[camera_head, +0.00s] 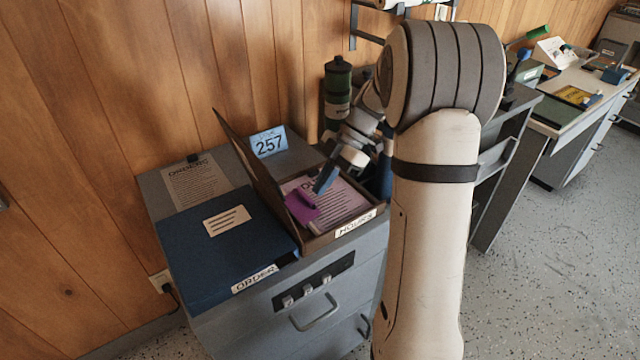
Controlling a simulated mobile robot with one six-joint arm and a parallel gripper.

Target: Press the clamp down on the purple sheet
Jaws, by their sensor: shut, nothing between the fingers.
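The pale purple sheet (343,208) with printed lines lies in an open box (312,246) labelled HOURS, on top of a grey cabinet. A bright purple piece (300,206), which looks like the clamp, sits at the sheet's left side; I cannot tell whether it touches the sheet. My gripper (322,187) points down into the box with its blue fingers shut and empty. It is just right of the purple piece and over the sheet's upper left part, hiding some of it. Whether the fingertips touch anything is unclear.
The box's raised lid (248,160) stands tilted on the left. Beside it are a shut blue ORDER box (205,275) and a grey-brown sheet (197,187) under a black clip. A blue 257 card (268,142) and a green flask (338,90) stand behind.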

